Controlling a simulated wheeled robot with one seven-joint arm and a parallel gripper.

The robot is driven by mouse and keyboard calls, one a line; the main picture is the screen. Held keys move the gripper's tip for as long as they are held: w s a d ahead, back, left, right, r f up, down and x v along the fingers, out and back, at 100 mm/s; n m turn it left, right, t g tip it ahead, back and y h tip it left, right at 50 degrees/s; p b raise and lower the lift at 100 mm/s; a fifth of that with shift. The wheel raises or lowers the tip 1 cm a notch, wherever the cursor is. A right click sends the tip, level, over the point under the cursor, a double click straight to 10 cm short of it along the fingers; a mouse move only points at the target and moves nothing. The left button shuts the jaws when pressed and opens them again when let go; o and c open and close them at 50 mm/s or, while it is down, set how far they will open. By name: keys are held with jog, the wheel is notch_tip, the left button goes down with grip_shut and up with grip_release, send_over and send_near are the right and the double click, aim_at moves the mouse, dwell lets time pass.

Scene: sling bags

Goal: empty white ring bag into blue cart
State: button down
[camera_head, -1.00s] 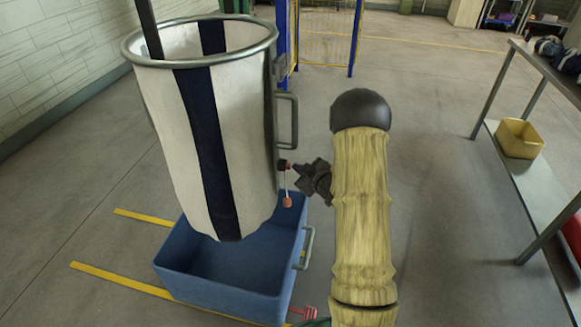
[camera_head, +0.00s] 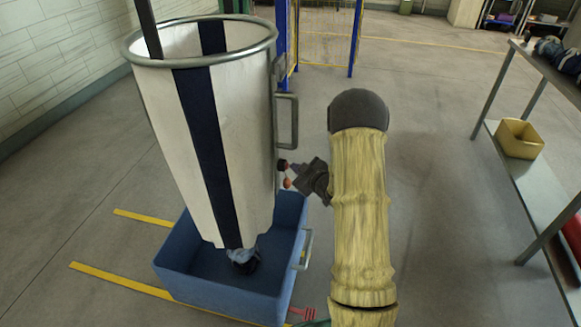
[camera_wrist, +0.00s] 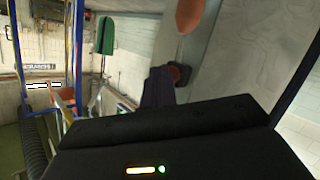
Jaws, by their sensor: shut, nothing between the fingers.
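The white ring bag (camera_head: 235,130), with a dark blue stripe, hangs from a metal ring above the blue cart (camera_head: 225,297). Its lower end looks loose and open. A bundle of blue and dark cloth (camera_head: 243,260) shows just under it, inside the cart. A small dark red knob (camera_head: 282,163) and an orange toggle (camera_head: 287,183) are at the bag's right side. My gripper (camera_head: 297,173) is shut and empty right beside them. In the wrist view, the orange toggle (camera_wrist: 188,14) and red knob (camera_wrist: 180,73) appear close ahead of the gripper.
A grey handle (camera_head: 292,122) sticks out from the bag's right side. A metal table (camera_head: 515,75) with a lower shelf holding a yellow bin (camera_head: 519,138) stands at right. Yellow lines mark the floor around the cart. Open floor lies between bag and table.

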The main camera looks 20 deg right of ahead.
jog(key=shift+s+d, duration=0.55)
jog(key=shift+d, duration=0.2)
jog(key=shift+d, duration=0.1)
jog(key=s+d, duration=0.1)
jog(key=d, duration=0.1)
jog(key=s+d, duration=0.1)
jog(key=d, duration=0.1)
jog(key=shift+s, duration=0.4)
